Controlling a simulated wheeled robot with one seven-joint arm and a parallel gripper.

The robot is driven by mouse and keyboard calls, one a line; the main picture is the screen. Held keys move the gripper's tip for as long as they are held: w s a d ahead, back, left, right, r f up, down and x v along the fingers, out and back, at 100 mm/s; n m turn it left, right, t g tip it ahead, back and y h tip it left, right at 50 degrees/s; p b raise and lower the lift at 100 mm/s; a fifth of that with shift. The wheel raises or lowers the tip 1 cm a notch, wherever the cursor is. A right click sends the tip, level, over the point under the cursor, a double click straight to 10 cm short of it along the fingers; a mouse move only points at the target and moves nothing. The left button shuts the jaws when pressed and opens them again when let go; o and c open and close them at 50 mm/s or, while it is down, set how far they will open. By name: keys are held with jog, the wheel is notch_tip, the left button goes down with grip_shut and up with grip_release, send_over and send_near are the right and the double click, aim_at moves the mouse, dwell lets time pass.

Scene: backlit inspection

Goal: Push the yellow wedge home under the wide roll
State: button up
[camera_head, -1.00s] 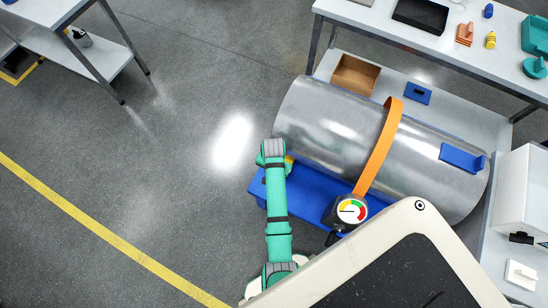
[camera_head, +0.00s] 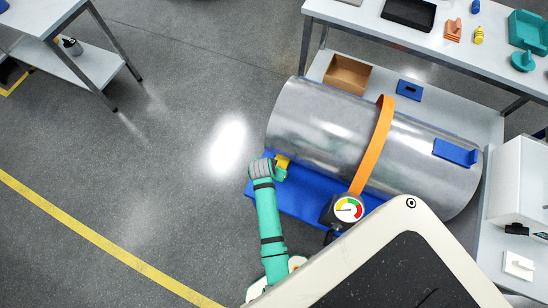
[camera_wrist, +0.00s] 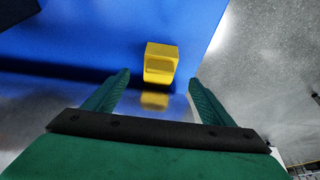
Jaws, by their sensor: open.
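The wide roll (camera_head: 335,130) is a large silver metal cylinder with an orange strap (camera_head: 371,150) around it. It rests by a blue base (camera_head: 305,198), which also shows in the wrist view (camera_wrist: 100,35). The yellow wedge (camera_head: 283,161) lies on the blue base at the roll's near left end; in the wrist view the wedge (camera_wrist: 160,63) sits just beyond my fingertips. My gripper (camera_wrist: 160,88) is open, with its green fingers either side of the line to the wedge and nothing held between them. How far the wedge reaches under the roll is hidden.
A round gauge (camera_head: 348,208) hangs at the strap's lower end. A blue block (camera_head: 455,152) sits on the roll's right side. A cardboard box (camera_head: 347,74) and a workbench (camera_head: 375,35) stand behind. A white cabinet (camera_head: 515,180) is at right.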

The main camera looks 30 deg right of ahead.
aim_at(282, 161)
jog(key=shift+f, duration=0.1)
jog(key=x, duration=1)
jog(key=shift+w+f, duration=0.1)
jog(key=shift+f, duration=0.2)
jog(key=shift+c, duration=0.4)
